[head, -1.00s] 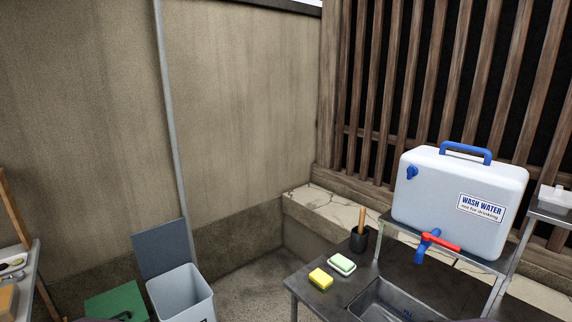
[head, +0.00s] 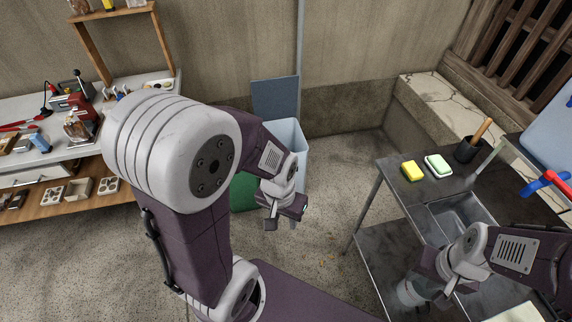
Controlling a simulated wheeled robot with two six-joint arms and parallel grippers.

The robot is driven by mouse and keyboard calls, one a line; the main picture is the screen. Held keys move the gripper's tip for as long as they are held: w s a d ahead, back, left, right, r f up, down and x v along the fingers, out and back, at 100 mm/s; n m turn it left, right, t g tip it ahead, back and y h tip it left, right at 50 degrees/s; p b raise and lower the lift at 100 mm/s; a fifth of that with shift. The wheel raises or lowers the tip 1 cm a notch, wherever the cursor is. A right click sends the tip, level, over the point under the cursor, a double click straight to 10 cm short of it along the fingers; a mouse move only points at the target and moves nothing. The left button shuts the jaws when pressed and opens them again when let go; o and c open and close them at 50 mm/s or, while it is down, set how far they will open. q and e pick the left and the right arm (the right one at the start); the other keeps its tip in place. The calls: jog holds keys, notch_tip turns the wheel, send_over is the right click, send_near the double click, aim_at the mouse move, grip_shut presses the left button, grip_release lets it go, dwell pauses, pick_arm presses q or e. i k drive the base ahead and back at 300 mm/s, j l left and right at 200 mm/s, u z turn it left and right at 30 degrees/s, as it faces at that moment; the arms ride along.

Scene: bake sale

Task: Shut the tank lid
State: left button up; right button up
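A tall light-grey bin-shaped tank (head: 297,140) stands on the ground by the wall, with its darker grey lid (head: 275,97) upright at the back, so it is open. My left arm and gripper hide much of its front. My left gripper (head: 283,222) is in front of the tank, pointing down, with its fingers apart and nothing seen between them. My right gripper (head: 447,294) is at the lower right by the sink table; its fingertips are too unclear to judge.
A green bin (head: 243,192) stands beside the grey tank, partly behind my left arm. The sink table (head: 404,192) holds a yellow sponge (head: 412,171), a soap dish (head: 438,165) and a dark cup (head: 467,150). A crowded counter is at left.

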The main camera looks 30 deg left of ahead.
aim_at(276, 98)
jog(key=u, duration=0.95)
